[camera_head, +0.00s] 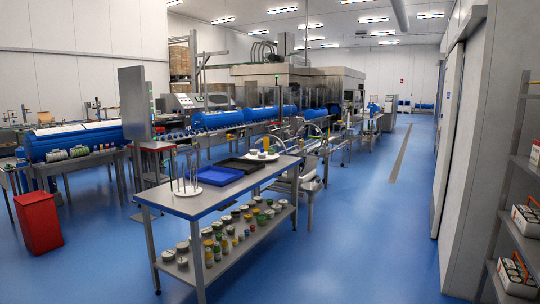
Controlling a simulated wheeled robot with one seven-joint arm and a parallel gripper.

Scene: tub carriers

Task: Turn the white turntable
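Two white round pieces are on the long metal table (222,195). A white disc (250,157) at the table's far end carries a few small white and yellow tubs (263,155). A white round base (187,192) at the near end carries several thin upright rods (193,168). I cannot tell for certain which of the two is the turntable; the flat disc with tubs looks more like one. My gripper is not in view.
A blue tray (210,175) and a black tray (244,164) lie between the white pieces. Jars fill the table's lower shelf (228,250). A red bin (39,222) stands left. Shelves with carriers (518,275) stand right. Blue floor (370,225) is clear between.

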